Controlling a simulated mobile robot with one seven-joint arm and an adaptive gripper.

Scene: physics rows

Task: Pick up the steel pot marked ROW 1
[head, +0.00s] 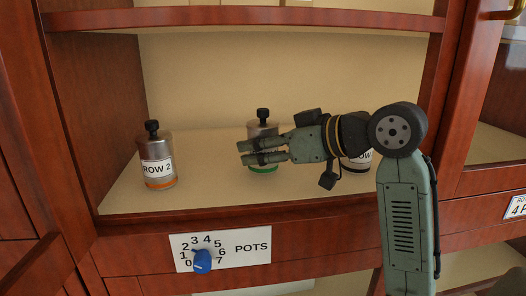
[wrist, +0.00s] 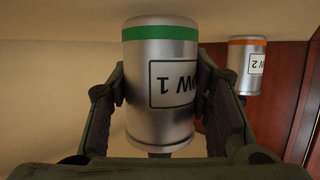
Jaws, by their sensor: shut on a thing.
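The steel pot marked ROW 1 (wrist: 161,60) fills the middle of the wrist view, upside down there, with a green band and its label facing the camera. In the head view the same pot (head: 262,131) shows its black knob and green base in the middle of the shelf, its label mostly hidden by my gripper. My gripper (head: 248,153) reaches in from the right at the pot's mid height. In the wrist view its fingers (wrist: 160,100) are shut on the pot's two sides. I cannot tell whether the pot's base touches the shelf.
The ROW 2 pot (head: 157,160) with an orange band stands at the left of the shelf (head: 210,190). Another pot (head: 357,163) is partly hidden behind my arm at the right. A POTS dial panel (head: 220,249) with a blue knob is on the front below. An upper shelf edge (head: 240,17) runs above.

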